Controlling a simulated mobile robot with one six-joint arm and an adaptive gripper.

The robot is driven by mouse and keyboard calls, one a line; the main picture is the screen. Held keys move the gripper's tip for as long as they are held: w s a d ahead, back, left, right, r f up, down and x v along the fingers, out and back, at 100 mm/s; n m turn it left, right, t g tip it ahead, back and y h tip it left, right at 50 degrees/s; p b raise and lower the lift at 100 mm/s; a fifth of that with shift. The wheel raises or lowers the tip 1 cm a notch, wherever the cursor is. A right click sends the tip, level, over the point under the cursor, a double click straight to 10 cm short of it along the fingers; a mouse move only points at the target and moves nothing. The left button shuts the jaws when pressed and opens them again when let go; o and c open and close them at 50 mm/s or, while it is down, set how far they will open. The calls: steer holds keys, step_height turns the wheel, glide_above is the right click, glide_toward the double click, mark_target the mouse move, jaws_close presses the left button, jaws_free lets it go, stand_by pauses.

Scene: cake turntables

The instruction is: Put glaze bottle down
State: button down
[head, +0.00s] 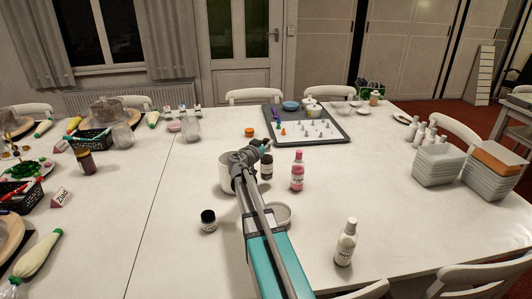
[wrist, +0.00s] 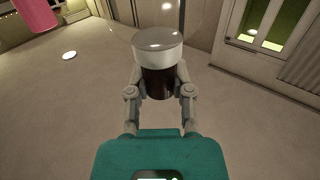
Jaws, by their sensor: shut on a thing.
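My gripper (head: 260,150) is shut on a small dark bottle (wrist: 158,82) with a pale band, which I take as the glaze bottle. In the wrist view the bottle sits between both fingers, its wide pale end toward the top of the picture. In the head view a dark bottle with a white label (head: 266,170) shows just right of my gripper, and it appears to be the held one. It looks upright, over the middle of the white table (head: 330,205). I cannot tell whether its base touches the table.
A pink bottle (head: 297,171) stands close to the right. A white container (head: 225,173) is partly behind my arm. A black-lidded jar (head: 208,220), a bowl (head: 281,213) and a white bottle (head: 346,243) stand nearer. A grey tray (head: 338,135) lies behind. The table's right-middle is clear.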

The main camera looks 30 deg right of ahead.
steer(key=shift+w+d+f+b, duration=0.2)
steer(key=shift+w+f+b, duration=0.2)
steer(key=shift+f+b, duration=1.6)
steer(key=shift+b, duration=0.05)
steer(key=shift+f, duration=0.15)
steer(key=c, duration=0.5)
jaws_free()
steer(key=shift+r, duration=0.2)
steer(key=v, duration=1.2)
steer(key=shift+s, duration=0.1)
